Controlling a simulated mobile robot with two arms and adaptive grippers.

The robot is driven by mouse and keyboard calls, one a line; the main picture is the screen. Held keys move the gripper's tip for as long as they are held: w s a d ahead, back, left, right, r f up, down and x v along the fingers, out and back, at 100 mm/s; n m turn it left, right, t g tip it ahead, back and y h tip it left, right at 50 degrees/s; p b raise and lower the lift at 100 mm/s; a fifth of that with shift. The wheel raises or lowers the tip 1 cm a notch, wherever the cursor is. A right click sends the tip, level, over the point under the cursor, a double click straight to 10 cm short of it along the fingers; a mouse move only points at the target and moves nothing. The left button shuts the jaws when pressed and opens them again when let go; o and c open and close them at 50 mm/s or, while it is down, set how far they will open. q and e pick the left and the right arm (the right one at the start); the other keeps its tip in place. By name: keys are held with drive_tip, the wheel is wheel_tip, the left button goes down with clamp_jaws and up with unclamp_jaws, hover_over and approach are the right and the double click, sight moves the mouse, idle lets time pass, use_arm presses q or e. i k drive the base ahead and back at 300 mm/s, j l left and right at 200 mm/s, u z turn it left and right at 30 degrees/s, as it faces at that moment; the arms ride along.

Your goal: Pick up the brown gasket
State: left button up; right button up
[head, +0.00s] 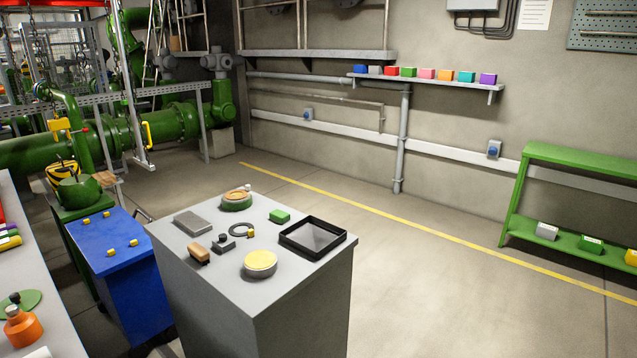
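A brown ring that looks like the brown gasket (236,194) lies on top of a round green part (237,204) at the back of the grey cabinet top (215,275). A small light piece shows at the ring's right edge. The ring looks roughly flat, but its fit on the green part is too small to tell. Neither of my grippers shows in the head view.
The top also holds a grey flat block (193,222), a dark ring (242,230), a small dark part (223,244), a brown-topped brush (199,253), a yellow-topped round part (260,262), a green block (279,216) and a black tray (287,239).

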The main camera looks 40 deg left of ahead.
sight(248, 186)
drive_tip(key=i+u, duration=0.25)
drive_tip(key=i, duration=0.25)
drive_tip(key=i+l+u, duration=0.2)
drive_tip(key=i, duration=0.3)
drive_tip(key=i+l+u, duration=0.25)
drive_tip(key=i, duration=0.25)
drive_tip(key=i+l+u, duration=0.25)
drive_tip(key=i, duration=0.2)
drive_tip(key=i+l+u, duration=0.1)
drive_tip(key=u, duration=0.35)
drive_tip(key=i+l+u, duration=0.2)
drive_tip(key=i+u, duration=0.25)
drive_tip(key=l+u, duration=0.25)
drive_tip(key=u, duration=0.2)
drive_tip(key=i+l+u, duration=0.2)
drive_tip(key=u, duration=0.25)
drive_tip(key=l+u, duration=0.45)
